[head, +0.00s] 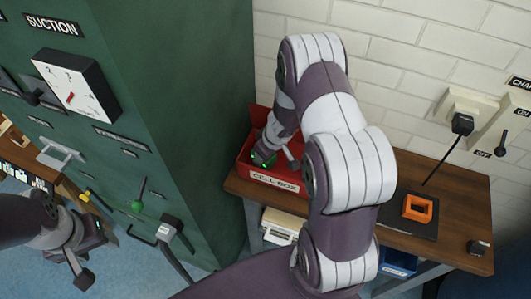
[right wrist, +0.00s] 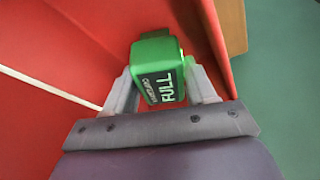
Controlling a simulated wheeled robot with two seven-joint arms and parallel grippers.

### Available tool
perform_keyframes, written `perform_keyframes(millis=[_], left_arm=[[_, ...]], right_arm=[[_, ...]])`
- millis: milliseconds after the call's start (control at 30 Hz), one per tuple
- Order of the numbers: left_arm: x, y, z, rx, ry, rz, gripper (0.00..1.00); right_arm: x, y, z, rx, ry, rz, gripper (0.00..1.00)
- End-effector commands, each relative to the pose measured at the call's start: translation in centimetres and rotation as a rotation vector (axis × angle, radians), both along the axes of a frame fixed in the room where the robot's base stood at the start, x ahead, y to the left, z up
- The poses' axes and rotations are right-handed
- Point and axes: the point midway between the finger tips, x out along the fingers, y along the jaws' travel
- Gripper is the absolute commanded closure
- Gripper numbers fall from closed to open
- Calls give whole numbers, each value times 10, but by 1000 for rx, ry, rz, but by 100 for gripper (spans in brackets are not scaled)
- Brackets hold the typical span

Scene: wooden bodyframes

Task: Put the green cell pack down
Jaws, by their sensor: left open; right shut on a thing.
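The green cell pack (right wrist: 160,70), marked FULL, is between the fingers of my right gripper (right wrist: 164,84), which is shut on it. In the head view a little of the green pack (head: 259,159) shows inside the red cell box (head: 244,172), with my right gripper (head: 275,157) reaching down into the box. The wrist view shows red walls around the pack. I cannot tell whether the pack touches the box floor. My left gripper (head: 97,259) is open and empty at the lower left, apart from the box.
The cell box stands at the left end of a wooden bench (head: 465,190), beside a green cabinet (head: 190,80). An orange frame (head: 418,208) sits on a black mat (head: 400,222) to the right.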

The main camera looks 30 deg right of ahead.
Motion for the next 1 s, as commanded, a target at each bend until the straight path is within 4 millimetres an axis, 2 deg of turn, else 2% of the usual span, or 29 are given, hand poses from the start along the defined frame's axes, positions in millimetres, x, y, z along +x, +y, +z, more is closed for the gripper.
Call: perform_keyframes(millis=[33, 67, 100, 133, 400, 533, 667, 900, 1000], left_arm=[[0, 0, -2, 0, 0, 0, 42], [0, 0, -2, 0, 0, 0, 42], [0, 0, -1, 0, 0, 0, 42], [0, 0, -1, 0, 0, 0, 42], [0, 0, -1, 0, 0, 0, 42], [0, 0, 5, 0, 0, 0, 42], [0, 0, 13, 0, 0, 0, 42], [0, 0, 39, 0, 0, 0, 42], [0, 0, 47, 0, 0, 0, 42]], right_arm=[[0, 0, -3, 0, 0, 0, 81], [0, 0, -2, 0, 0, 0, 38], [0, 0, -2, 0, 0, 0, 25], [0, 0, -2, 0, 0, 0, 19], [0, 0, -1, 0, 0, 0, 19], [-1, -1, 9, -1, 0, 0, 19], [-7, -3, 33, 0, -1, -1, 19], [-23, -8, 87, 0, 0, 0, 19], [-28, -9, 103, 0, 0, 0, 19]])
